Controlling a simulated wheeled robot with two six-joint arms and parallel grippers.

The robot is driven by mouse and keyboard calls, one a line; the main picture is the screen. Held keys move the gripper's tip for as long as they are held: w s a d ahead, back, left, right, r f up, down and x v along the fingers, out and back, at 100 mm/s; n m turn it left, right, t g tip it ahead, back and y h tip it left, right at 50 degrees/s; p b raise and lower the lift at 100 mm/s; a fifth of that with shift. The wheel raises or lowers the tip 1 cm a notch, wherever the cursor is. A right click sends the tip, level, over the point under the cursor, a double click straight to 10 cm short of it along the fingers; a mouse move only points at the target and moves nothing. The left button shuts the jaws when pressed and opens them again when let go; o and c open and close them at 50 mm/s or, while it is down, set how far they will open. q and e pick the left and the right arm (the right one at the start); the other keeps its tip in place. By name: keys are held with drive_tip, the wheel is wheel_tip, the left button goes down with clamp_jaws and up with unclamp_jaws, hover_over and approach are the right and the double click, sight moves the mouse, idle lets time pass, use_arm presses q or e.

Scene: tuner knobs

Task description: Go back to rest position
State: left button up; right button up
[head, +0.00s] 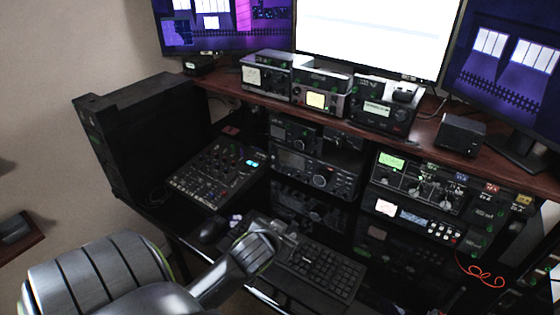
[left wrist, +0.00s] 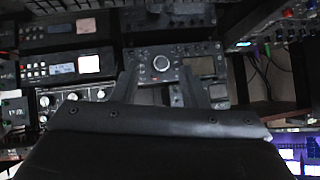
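My left arm enters the head view from the lower left, and its gripper (head: 285,240) is over the rear of the black keyboard (head: 325,270). In the left wrist view its two dark fingers (left wrist: 160,88) stand apart with nothing seen between them but the background. A black radio with a round tuner knob (left wrist: 162,63) shows beyond the fingers, apart from them as far as I can tell. The middle radio (head: 315,172) and the right radio with a green display and several knobs (head: 415,185) sit under the shelf. My right gripper is in neither view.
A mixer (head: 217,173) lies left of the radios, beside a tall black case (head: 140,125). A mouse (head: 213,230) is left of the keyboard. More radios (head: 318,93) and monitors (head: 375,35) stand on the wooden shelf. A red cable (head: 482,272) hangs at right.

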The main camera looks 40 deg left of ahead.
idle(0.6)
use_arm(q)
drive_tip(key=s+d+f+m+g+h, duration=0.1)
drive_tip(key=s+d+f+g, duration=0.2)
drive_tip(key=s, duration=0.6)
drive_tip(key=s+d+f+g+h, duration=0.1)
drive_tip(key=s+d+f+g, duration=0.25)
drive_tip(key=s, duration=0.65)
wheel_tip(320, 180, down, 25)
drive_tip(key=a, duration=0.2)
drive_tip(key=s+d+f+g+h, duration=0.1)
drive_tip(key=s+d+f+g, duration=0.1)
drive_tip(key=s+f, duration=1.2)
drive_tip(key=shift+s+f, duration=0.35)
drive_tip(key=shift+s, duration=0.2)
